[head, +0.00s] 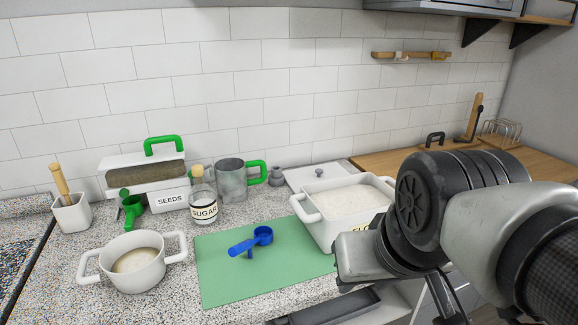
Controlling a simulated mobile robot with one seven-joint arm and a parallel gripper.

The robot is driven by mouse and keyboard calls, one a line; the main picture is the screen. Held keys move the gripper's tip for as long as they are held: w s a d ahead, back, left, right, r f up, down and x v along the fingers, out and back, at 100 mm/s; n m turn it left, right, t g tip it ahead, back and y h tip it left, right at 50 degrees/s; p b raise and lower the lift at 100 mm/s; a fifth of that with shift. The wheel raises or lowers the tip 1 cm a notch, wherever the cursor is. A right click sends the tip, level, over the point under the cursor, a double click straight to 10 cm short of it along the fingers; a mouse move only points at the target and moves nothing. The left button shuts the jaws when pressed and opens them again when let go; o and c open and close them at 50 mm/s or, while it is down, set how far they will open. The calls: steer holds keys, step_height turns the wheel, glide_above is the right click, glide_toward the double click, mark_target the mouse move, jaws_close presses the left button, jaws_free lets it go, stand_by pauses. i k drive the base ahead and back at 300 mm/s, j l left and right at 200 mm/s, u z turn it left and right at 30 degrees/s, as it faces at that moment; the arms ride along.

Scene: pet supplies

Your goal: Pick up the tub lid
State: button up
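A white, flat, square-cornered lid (301,180) with a small grey knob lies on the counter near the back wall, just behind the white tub. The tub (315,232) is open, has side handles and holds a pale powder; its front label is mostly covered by my arm. My arm crosses the right foreground, and its end, with my gripper (362,260), is in front of the tub and well short of the lid. The fingers cannot be made out, so I cannot tell whether they are open or shut.
A green mat (222,268) holds a blue scoop (252,242). A white pot (134,272), a sugar jar (203,202), a seeds box (170,199) and a metal mug with a green handle (232,183) stand to the left. A wooden counter (385,162) lies at right.

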mark_target(294, 178)
steer(key=i+l+u, duration=0.15)
steer(key=l, duration=0.2)
steer(key=i+l+u, duration=0.1)
steer(key=l, duration=0.25)
steer(key=i+l+u, duration=0.15)
steer(key=l, duration=0.25)
steer(key=l+u, duration=0.15)
steer(key=l, duration=0.2)
steer(key=i, duration=0.05)
